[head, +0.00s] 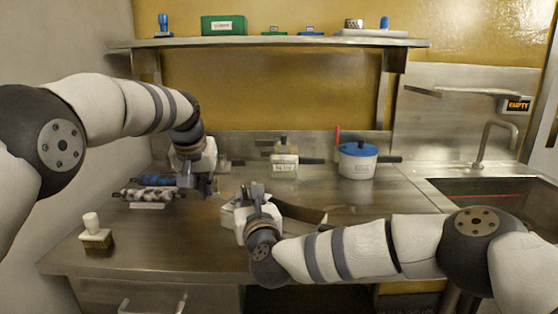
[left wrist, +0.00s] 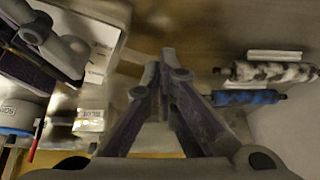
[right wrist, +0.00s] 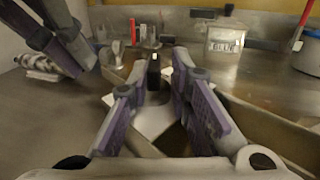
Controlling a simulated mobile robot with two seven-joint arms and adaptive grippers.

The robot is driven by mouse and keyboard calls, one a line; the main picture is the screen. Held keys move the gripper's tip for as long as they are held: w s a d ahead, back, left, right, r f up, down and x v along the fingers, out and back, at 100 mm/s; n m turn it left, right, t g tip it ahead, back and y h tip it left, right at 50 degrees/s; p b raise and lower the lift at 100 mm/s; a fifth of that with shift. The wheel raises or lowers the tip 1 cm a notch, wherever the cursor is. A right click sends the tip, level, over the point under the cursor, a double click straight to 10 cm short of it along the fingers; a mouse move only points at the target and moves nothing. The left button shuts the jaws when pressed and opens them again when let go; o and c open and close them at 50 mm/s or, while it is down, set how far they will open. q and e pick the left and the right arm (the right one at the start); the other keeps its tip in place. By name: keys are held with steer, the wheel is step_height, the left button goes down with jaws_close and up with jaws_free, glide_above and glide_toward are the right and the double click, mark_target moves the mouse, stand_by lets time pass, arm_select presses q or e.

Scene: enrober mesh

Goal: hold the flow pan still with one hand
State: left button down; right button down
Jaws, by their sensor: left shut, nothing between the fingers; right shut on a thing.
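The flow pan, which I take to be the pale metal tray (head: 228,214), lies on the steel counter in the middle of the head view. Its side wall also shows in the right wrist view (right wrist: 275,130). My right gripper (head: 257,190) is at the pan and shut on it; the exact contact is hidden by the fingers. My left gripper (head: 207,187) is shut and empty above the counter, left of the pan. Its fingertips (left wrist: 160,62) meet in the left wrist view.
Two rollers, one blue (left wrist: 245,97) and one mottled (left wrist: 270,72), lie at the left. A brush (head: 95,236) stands at the front left. A labelled container (head: 284,162) and a blue-lidded pot (head: 357,162) stand behind. A sink (head: 495,205) is at right.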

arm_select(q)
steer(key=shift+a+r, duration=0.1)
steer(key=shift+a, duration=0.15)
steer(key=shift+w+a, duration=0.15)
steer(key=shift+a, duration=0.15)
steer(key=shift+a+r, duration=0.1)
arm_select(e)
steer(key=shift+a, duration=0.1)
arm_select(q)
step_height(320, 180, up, 6)
steer(key=shift+s, duration=0.35)
stand_by(0.4)
steer(key=shift+a, duration=0.1)
arm_select(e)
steer(key=c, duration=1.4)
jaws_free()
